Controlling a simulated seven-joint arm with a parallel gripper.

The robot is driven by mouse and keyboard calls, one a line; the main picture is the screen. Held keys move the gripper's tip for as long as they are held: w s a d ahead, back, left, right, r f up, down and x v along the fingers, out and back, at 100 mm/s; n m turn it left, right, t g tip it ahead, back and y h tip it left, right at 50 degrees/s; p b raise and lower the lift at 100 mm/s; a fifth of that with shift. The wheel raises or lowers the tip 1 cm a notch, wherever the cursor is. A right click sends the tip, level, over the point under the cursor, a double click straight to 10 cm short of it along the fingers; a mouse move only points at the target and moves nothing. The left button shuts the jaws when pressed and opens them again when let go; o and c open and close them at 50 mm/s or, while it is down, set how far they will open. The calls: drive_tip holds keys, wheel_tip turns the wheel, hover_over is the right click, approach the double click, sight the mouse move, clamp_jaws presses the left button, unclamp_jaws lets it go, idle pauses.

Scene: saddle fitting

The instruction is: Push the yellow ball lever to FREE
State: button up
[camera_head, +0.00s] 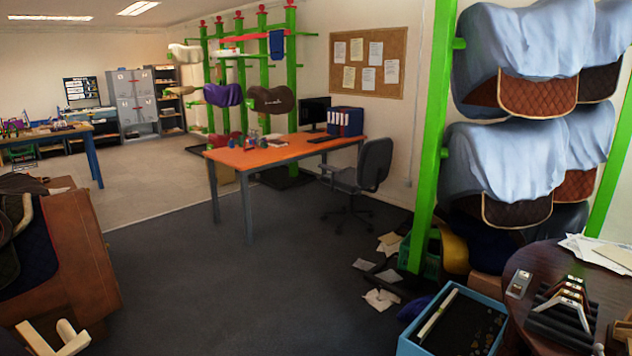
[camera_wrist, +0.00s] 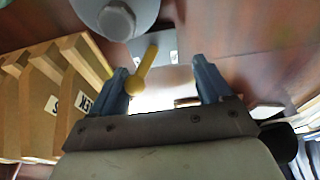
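In the wrist view, the yellow ball lever (camera_wrist: 146,64) slants from a grey plate (camera_wrist: 167,44) down to its round yellow ball end. The ball is close to the inner side of my gripper's left finger; I cannot tell if they touch. My gripper (camera_wrist: 160,70) has two blue fingers set well apart, with nothing clamped between them. No FREE marking is readable. In the head view, a small grey device (camera_head: 519,284) on the round dark table may be the same plate; its lever is too small to make out.
Wooden pieces with lettered labels (camera_wrist: 50,100) stand left of the fingers in the wrist view. A grey rounded body (camera_wrist: 118,18) hangs at the top. In the head view, a rack of small arches (camera_head: 565,300) and papers (camera_head: 598,250) share the dark table (camera_head: 540,258).

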drive_tip(key=shift+w+d, duration=1)
drive_tip(key=shift+w, duration=0.1)
drive_tip(key=shift+r, duration=0.1)
drive_tip(key=shift+s+a+r, duration=0.1)
drive_tip(key=shift+r, duration=1.35)
drive_tip(key=shift+s+a+r, duration=0.1)
drive_tip(key=shift+r, duration=1.3)
